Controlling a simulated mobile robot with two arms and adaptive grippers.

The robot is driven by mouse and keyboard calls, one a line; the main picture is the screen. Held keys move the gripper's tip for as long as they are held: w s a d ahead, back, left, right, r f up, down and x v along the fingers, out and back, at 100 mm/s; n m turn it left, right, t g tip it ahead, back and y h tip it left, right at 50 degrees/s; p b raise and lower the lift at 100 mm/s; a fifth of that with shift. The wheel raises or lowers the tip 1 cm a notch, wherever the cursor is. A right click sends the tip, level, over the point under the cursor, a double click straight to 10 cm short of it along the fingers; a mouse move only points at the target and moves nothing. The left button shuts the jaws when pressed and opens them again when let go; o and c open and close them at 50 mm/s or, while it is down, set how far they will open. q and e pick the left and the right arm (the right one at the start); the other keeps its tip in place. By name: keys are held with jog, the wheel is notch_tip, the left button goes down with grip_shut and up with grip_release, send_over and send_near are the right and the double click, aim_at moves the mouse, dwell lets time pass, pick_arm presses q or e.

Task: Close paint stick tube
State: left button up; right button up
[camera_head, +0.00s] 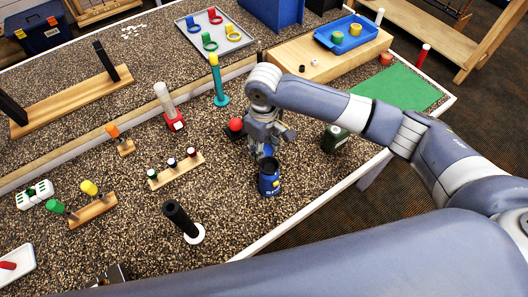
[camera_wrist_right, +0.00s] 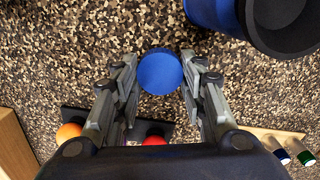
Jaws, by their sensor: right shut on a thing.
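My right gripper (camera_head: 266,139) is shut on a round blue cap (camera_wrist_right: 160,72), with a fingertip on each side of it in the right wrist view. The cap also shows in blue just below the gripper in the head view (camera_head: 265,152). A dark blue tube (camera_head: 268,180) with a dark open top stands upright on the speckled bench, just in front of the gripper. In the right wrist view the tube (camera_wrist_right: 225,15) is at the top right, apart from the cap. No label shows clearly that it is the paint stick tube. My left gripper is not in view.
A red ball (camera_head: 235,124) on a dark base is close left of the gripper. A dark green can (camera_head: 334,139) stands to the right. A wooden rack (camera_head: 176,171) with several small capped tubes lies to the left. The speckled bench is clear in front of the tube.

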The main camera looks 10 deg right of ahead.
aim_at(265, 150)
notch_tip(265, 150, up, 7)
jog(key=shift+f+b, duration=0.1)
jog(key=shift+b, duration=0.4)
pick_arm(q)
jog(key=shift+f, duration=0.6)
pick_arm(e)
jog(key=shift+s+d+r, duration=0.1)
jog(key=shift+d+r, duration=0.1)
jog(key=shift+r, duration=0.15)
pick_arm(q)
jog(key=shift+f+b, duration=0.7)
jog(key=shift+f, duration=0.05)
pick_arm(e)
jog(key=s+d+r+m, duration=0.5)
jog(key=s+d+m, duration=0.2)
jog(key=s+d, duration=0.2)
jog(key=shift+s, duration=0.95)
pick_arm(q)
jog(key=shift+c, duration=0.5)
pick_arm(e)
jog(key=shift+r, duration=0.1)
